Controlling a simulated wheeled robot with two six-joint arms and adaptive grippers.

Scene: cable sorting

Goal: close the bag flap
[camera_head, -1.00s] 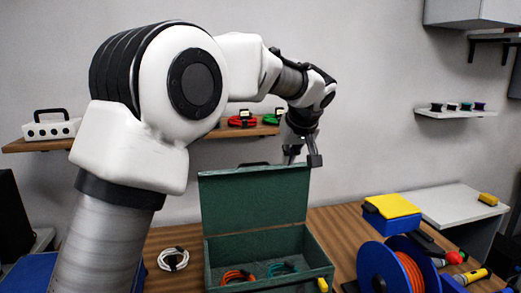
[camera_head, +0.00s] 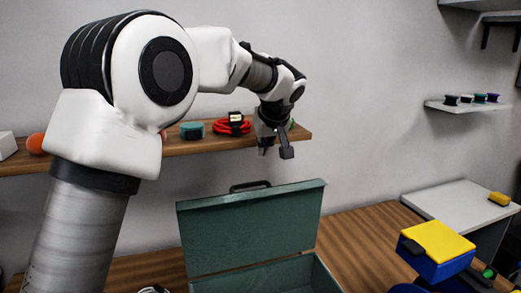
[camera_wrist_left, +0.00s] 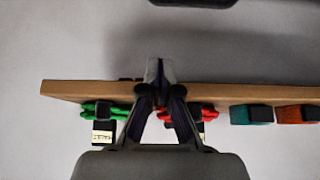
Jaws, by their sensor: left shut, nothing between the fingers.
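The bag is a dark green box-like case whose flap (camera_head: 250,230) stands open, raised upright at the back. A black handle (camera_head: 250,185) shows behind the flap's top edge. Part of the open body (camera_head: 285,277) shows at the bottom of the head view; the rest is cut off. My left gripper (camera_head: 275,152) hangs above the flap's top edge, right of the handle, apart from it. In the left wrist view its fingers (camera_wrist_left: 158,75) meet at the tips, with nothing between them. My right gripper is not in view.
A wall shelf (camera_head: 190,145) behind my left gripper carries a red cable coil (camera_head: 232,126) and a teal item (camera_head: 192,130).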

